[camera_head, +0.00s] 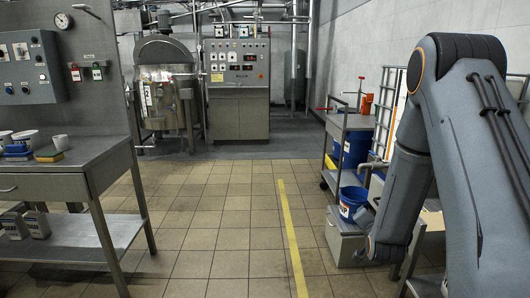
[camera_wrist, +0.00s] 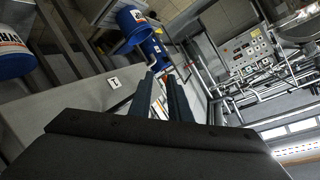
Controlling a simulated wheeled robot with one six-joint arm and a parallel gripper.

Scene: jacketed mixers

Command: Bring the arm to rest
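My arm (camera_head: 415,165) fills the right side of the head view. It is bent at a high elbow near the top, and its grey forearm hangs down in front of the right-hand carts. In the wrist view my gripper (camera_wrist: 164,98) points away from the camera with two dark fingers. A narrow gap shows between them, with background visible through it and nothing held. The wrist view is strongly tilted.
A blue bucket (camera_head: 352,202) stands on a grey box beside my forearm. A cart (camera_head: 347,125) is behind it. A steel workbench (camera_head: 70,172) is at left; a mixer (camera_head: 165,88) and control cabinet (camera_head: 237,88) are at the back. The tiled floor between is clear.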

